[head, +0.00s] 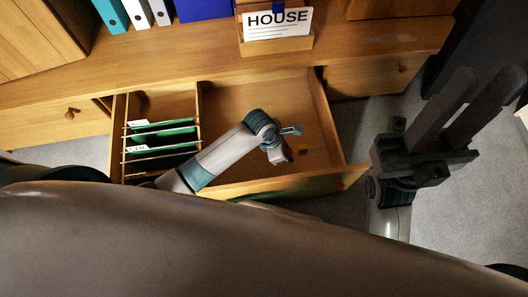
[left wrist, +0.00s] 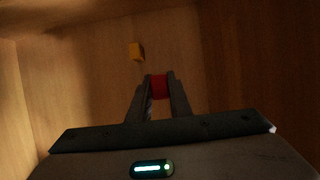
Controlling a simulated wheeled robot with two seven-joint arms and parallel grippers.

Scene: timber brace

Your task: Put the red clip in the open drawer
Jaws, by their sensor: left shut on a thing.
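The red clip (left wrist: 158,86) is between the fingertips of my left gripper (left wrist: 158,90) in the left wrist view, and the fingers are shut on it. In the head view the left gripper (head: 284,148) is over the large right compartment of the open drawer (head: 262,100), and a small bit of the red clip (head: 289,154) shows at its tip. I cannot tell whether the clip touches the drawer floor. My right gripper (head: 440,110) is open and empty, raised to the right of the drawer.
A small yellow-orange block (head: 303,149) lies on the drawer floor near the left gripper; it also shows in the left wrist view (left wrist: 137,51). Hanging files (head: 160,137) fill the drawer's left compartment. A HOUSE card (head: 277,24) and binders (head: 137,12) stand on the wooden top behind.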

